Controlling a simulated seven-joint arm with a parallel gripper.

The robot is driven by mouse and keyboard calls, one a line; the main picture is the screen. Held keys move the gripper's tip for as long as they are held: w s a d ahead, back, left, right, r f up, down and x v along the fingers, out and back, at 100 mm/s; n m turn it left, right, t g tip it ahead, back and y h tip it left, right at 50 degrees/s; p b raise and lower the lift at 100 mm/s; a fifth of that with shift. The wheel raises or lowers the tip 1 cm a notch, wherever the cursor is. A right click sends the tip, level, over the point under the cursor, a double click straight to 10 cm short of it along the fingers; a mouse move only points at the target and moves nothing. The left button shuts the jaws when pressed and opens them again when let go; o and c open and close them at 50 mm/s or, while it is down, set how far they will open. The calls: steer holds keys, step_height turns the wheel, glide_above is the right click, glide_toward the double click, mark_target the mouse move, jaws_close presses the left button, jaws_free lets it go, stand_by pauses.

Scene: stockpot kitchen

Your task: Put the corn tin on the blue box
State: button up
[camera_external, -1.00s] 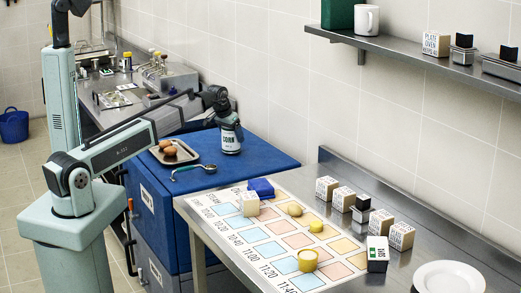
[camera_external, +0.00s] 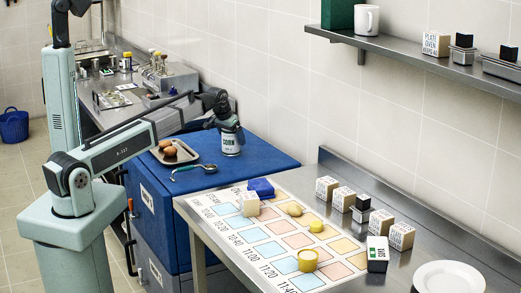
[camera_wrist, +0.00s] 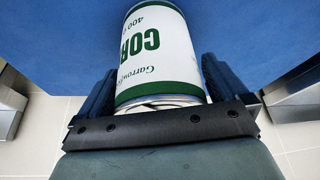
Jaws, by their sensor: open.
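The corn tin (camera_external: 231,143), white with green bands and lettering, appears to stand upright on the blue box (camera_external: 262,152), near the back of its top. In the wrist view the tin (camera_wrist: 160,55) shows between my two fingers, with blue surface (camera_wrist: 60,40) behind it. My gripper (camera_external: 228,128) is open, above and around the upper part of the tin, with a finger close on each side. In the wrist view my gripper (camera_wrist: 160,90) shows the same. Whether a finger still touches the tin is hard to tell.
A metal tray (camera_external: 174,153) with brown eggs and a ladle (camera_external: 193,169) lie left of the tin on the blue box. A steel table (camera_external: 350,230) with a colored chart and small boxes is at right. A small blue item (camera_external: 261,187) lies on the chart.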

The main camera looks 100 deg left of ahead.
steer(key=v, duration=1.2)
